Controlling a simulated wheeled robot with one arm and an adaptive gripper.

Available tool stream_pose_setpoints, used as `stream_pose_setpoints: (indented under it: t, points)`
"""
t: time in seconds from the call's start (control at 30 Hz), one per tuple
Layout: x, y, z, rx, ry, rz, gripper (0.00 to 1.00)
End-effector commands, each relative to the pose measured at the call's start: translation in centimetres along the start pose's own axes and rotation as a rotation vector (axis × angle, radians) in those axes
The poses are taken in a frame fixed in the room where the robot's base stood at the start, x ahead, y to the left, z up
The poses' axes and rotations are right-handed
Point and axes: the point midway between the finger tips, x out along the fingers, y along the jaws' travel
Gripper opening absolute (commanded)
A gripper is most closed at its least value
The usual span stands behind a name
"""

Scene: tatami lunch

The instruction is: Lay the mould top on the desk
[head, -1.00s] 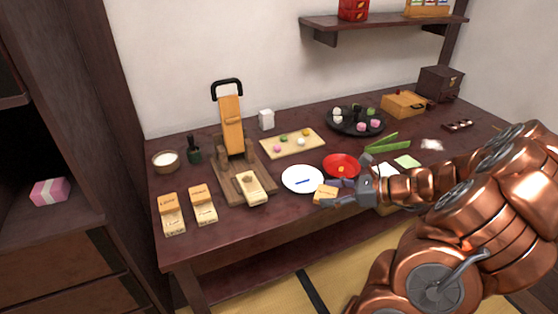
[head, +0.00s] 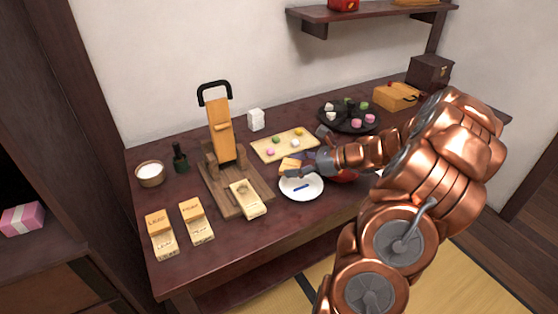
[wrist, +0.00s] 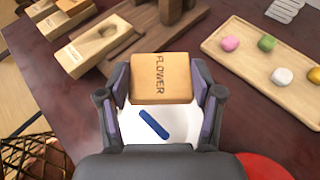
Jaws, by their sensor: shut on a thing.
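The mould top is a small tan wooden block marked "FLOWER" (wrist: 162,78); in the head view (head: 290,165) it sits at the tip of my arm. My gripper (wrist: 158,85) is shut on it, one finger on each side, and holds it above the white plate (head: 301,195) with a blue stick on it. The desk (head: 215,252) is dark reddish wood. A pale mould base with a hollow (head: 249,199) lies on the front of the wooden press (head: 226,190), left of my gripper.
Two moulds marked "LEAF" (head: 161,241) and another word (head: 196,222) lie at the front left. A wooden board with sweets (head: 270,153) is behind my gripper. A red dish (head: 345,176) is partly hidden by my arm. The front desk strip is bare.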

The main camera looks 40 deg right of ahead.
Motion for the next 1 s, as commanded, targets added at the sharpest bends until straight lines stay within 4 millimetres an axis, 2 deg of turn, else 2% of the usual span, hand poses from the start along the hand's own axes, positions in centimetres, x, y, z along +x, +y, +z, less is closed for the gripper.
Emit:
stream_pose_setpoints:
  t: [0.1,0.3,0.63,0.83,1.0]
  points:
    - [2.1,-1.7,0.5,0.001,0.000,0.005,0.36]
    - [4.5,-4.1,1.2,-0.002,0.002,0.004,0.36]
    - [6.2,-5.6,1.7,-0.001,0.000,0.004,0.36]
    - [7.2,-5.5,-1.1,0.004,0.000,0.006,0.36]
    - [7.4,-5.5,-1.6,-0.001,-0.001,0.004,0.36]
